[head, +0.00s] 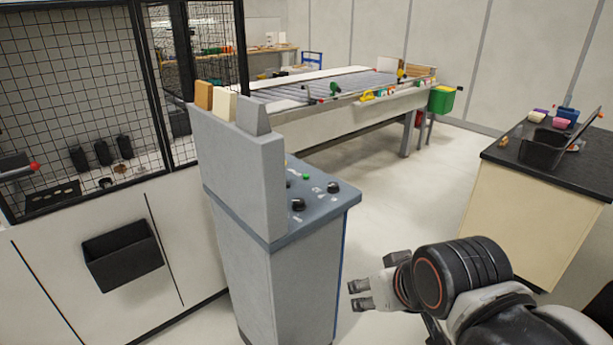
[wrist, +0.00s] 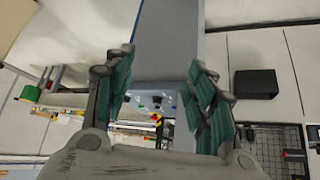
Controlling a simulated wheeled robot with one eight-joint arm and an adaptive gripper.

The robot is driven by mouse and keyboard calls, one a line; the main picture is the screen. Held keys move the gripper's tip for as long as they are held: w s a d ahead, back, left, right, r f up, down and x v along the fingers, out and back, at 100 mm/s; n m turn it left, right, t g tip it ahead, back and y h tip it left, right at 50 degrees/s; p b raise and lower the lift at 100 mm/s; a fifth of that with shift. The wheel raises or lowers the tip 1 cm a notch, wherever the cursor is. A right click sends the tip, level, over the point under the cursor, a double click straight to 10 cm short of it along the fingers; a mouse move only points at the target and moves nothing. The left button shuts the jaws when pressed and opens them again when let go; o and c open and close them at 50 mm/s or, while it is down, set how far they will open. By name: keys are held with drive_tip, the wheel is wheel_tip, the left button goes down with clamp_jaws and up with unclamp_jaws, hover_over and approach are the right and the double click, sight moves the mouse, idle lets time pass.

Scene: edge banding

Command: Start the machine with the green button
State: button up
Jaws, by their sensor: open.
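The green button (head: 306,177) is a small bright dot on the sloping top of the grey control console (head: 305,280), near its far edge. Black knobs (head: 333,187) sit around it. My gripper (head: 354,295) is open and empty, to the right of the console and lower than its top, apart from the button. In the wrist view the two teal-padded fingers (wrist: 162,58) stand apart, with the console (wrist: 165,45) showing between them. The panel with its small controls (wrist: 158,101) also shows there, but the button is too small to pick out surely.
A mesh-guarded machine (head: 75,90) with a black bin (head: 122,254) stands left of the console. A roller table (head: 340,88) runs behind. A dark-topped bench (head: 545,160) with containers stands at right. Open floor (head: 425,195) lies between console and bench.

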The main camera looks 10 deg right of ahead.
clamp_jaws()
idle(1.2)
